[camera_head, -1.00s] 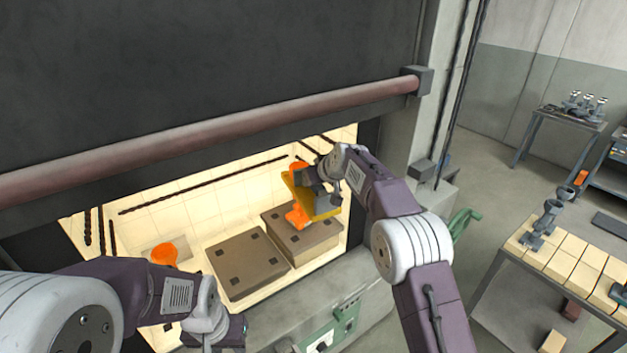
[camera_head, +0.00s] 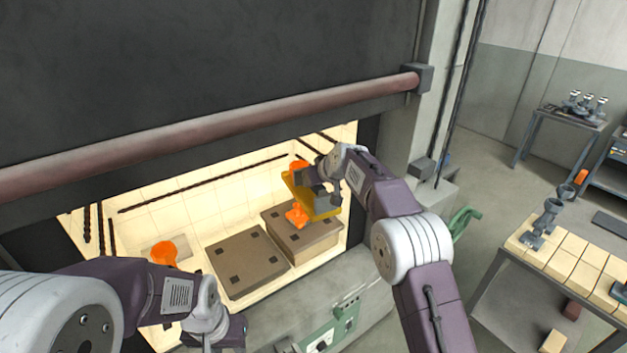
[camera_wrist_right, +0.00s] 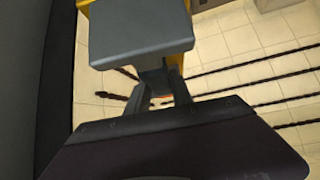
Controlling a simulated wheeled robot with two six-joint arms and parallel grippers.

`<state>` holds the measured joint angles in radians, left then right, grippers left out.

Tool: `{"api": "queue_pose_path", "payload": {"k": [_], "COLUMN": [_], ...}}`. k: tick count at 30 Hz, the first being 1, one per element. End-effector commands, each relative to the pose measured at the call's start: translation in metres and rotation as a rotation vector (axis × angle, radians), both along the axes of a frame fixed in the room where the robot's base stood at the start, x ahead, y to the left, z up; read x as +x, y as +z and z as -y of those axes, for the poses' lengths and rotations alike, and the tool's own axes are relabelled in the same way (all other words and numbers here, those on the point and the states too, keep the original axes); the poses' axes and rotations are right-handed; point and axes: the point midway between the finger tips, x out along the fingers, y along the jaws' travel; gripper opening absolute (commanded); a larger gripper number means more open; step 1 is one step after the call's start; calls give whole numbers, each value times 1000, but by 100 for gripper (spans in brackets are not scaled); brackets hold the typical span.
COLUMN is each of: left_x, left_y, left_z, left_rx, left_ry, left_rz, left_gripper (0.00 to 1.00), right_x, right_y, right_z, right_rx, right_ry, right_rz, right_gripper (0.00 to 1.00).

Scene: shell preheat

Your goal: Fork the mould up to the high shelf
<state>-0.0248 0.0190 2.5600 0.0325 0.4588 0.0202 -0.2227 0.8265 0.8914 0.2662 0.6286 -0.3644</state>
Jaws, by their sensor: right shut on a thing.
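My right gripper (camera_head: 326,196) is shut on a yellow fork tool (camera_head: 305,193) inside the lit furnace. In the right wrist view the fork's grey block (camera_wrist_right: 140,36) stands in front of the fingers, with yellow parts behind it. A glowing orange mould (camera_head: 297,214) shows just below the fork's lower left edge, over the raised brown shelf block (camera_head: 312,238). I cannot tell whether it rests on the block or on the fork. More orange (camera_head: 298,165) shows above the fork, partly hidden. My left gripper (camera_head: 238,332) is low at the furnace front, its jaws unclear.
A lower brown block (camera_head: 243,262) lies left of the raised one. Another orange piece (camera_head: 164,252) stands further left. Dark rods (camera_head: 205,184) line the pale back wall. The furnace door (camera_head: 200,80) and its red bar (camera_head: 215,130) hang above my arms. A bench (camera_head: 560,253) stands right.

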Motion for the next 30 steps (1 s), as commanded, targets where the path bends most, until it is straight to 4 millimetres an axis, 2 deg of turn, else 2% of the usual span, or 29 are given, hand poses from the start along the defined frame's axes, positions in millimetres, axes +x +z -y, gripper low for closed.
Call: {"api": "queue_pose_path", "payload": {"k": [8,17,30], "left_x": [0,0,0], "left_y": [-9,-9,-24], "left_z": [0,0,0], "left_rx": [0,0,0], "left_ry": [0,0,0], "left_rz": [0,0,0], "left_gripper": [36,36,36], "right_x": [0,0,0], "right_y": [-11,-10,-10], "right_z": [0,0,0], "right_rx": [0,0,9], "right_ry": [0,0,1], "right_rz": [1,1,25], "right_gripper": [0,0,0]}}
